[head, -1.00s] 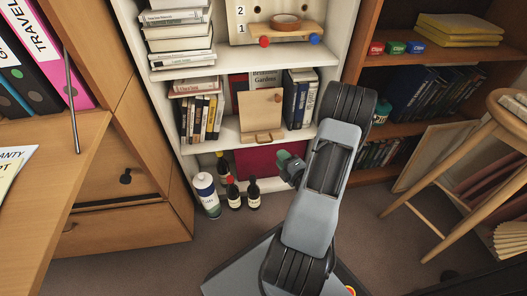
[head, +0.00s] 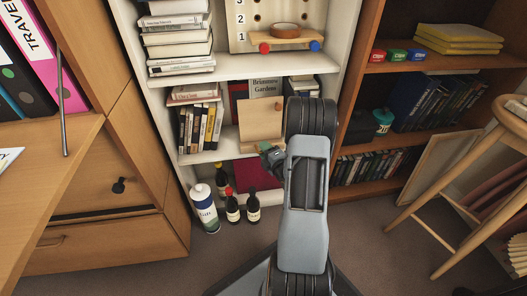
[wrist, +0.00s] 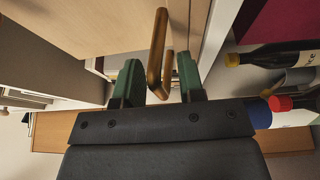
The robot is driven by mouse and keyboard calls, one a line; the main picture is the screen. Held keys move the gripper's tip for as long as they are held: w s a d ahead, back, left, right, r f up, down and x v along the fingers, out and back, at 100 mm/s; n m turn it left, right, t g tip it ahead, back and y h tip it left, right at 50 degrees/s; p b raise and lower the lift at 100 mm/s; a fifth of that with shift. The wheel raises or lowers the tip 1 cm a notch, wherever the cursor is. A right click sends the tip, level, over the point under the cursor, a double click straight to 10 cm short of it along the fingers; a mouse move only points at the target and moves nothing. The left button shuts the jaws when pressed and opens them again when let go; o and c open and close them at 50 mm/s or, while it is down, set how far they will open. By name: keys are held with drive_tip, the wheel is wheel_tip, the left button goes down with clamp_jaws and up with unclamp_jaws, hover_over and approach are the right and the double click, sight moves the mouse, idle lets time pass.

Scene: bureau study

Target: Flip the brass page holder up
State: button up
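The brass page holder (wrist: 157,50) is a thin U-shaped bar at the lower edge of a wooden book stand (head: 260,118) on the white bookcase's middle shelf. In the wrist view, my gripper (wrist: 159,75) has its two green fingers apart, one on each side of the bar. Part of the bar lies in the gap, and I see no clear contact with either finger. In the head view, my gripper (head: 270,154) is at the stand's foot, where it and the arm hide the holder.
Books (head: 200,127) stand left of the stand. Several bottles (head: 233,205) and a white can (head: 205,207) stand below, at the bookcase's foot. A maroon panel (head: 255,174) is under the shelf. A wooden stool (head: 480,140) stands at the right.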

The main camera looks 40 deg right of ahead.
drive_tip(key=shift+w, duration=0.4)
